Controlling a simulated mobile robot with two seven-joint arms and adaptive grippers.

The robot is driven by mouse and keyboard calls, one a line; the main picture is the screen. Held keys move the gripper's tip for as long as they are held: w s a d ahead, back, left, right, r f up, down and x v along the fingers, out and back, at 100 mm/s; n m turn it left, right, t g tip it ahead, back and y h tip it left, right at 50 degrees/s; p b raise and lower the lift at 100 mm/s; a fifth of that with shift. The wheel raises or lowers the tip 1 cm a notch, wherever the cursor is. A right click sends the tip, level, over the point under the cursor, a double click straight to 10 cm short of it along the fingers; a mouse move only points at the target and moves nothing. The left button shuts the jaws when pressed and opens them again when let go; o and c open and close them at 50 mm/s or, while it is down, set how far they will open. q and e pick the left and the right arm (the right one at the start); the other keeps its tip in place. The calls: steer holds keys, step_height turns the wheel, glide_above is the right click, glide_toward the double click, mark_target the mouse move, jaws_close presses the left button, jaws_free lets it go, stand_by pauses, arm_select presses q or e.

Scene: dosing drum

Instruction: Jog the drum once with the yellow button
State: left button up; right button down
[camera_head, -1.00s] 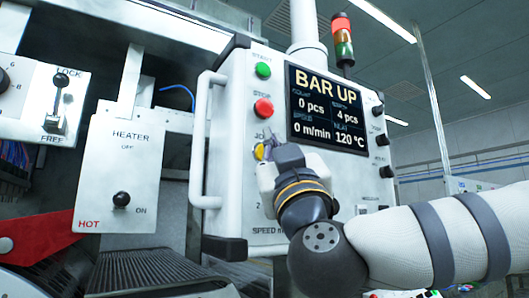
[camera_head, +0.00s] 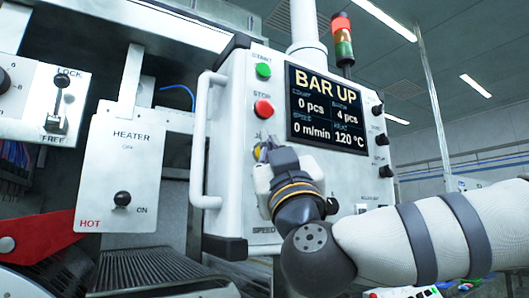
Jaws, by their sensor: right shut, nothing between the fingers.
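The yellow button (camera_head: 258,153) is on the white control panel (camera_head: 232,120), below the red stop button (camera_head: 263,109) and the green start button (camera_head: 263,71). Only a thin yellow edge of it shows; my right gripper (camera_head: 266,152) hides the rest. That gripper is shut and empty, with its tips right at the yellow button. I cannot tell whether they touch it. The panel screen (camera_head: 327,108) reads BAR UP, 0 pcs, 4 pcs, 0 m/min and 120 °C. My left gripper is not in view.
A white handle (camera_head: 200,140) stands out from the panel's left side. Left of it are the heater box (camera_head: 125,170) with a black lever and the lock/free lever box (camera_head: 50,100). Black knobs (camera_head: 382,140) line the panel's right side. A signal tower (camera_head: 342,40) stands above.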

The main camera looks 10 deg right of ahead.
steer(key=shift+w+a, duration=0.1)
steer(key=shift+w, duration=0.25)
stand_by(0.4)
stand_by(0.3)
steer(key=shift+s+d, duration=0.25)
steer(key=shift+s, duration=0.5)
steer(key=s, duration=0.1)
steer(key=s+d, duration=0.1)
steer(key=s, duration=0.2)
steer(key=shift+s+d, duration=0.35)
stand_by(0.4)
